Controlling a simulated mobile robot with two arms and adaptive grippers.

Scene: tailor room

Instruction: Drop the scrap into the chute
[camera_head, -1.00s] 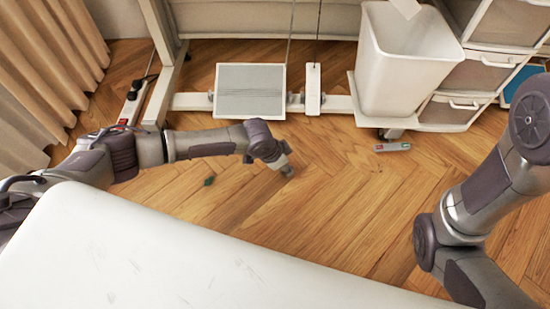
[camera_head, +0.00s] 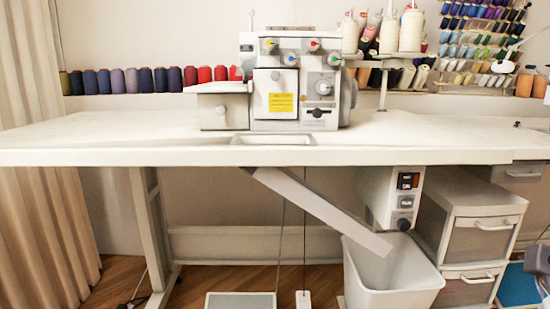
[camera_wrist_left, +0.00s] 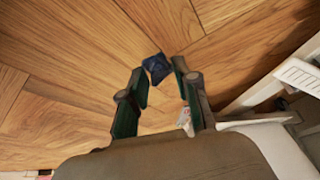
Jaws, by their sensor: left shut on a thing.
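The scrap (camera_wrist_left: 157,68), a small dark blue piece, is between the fingertips of my left gripper (camera_wrist_left: 162,75) in the left wrist view. The gripper is shut on it, with wooden floor behind. The chute (camera_head: 322,208) is a pale sloping trough under the sewing table in the head view. Its lower end points into a white bin (camera_head: 390,283). A framed opening (camera_head: 273,139) is in the tabletop above its upper end. Neither gripper shows in the head view.
A serger machine (camera_head: 290,85) stands on the white table (camera_head: 100,137), just behind the opening. Thread cones (camera_head: 412,32) stand at the right. The tabletop's left side is clear. Drawers (camera_head: 480,235) stand right of the bin. A pedal plate (camera_head: 240,300) is on the floor.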

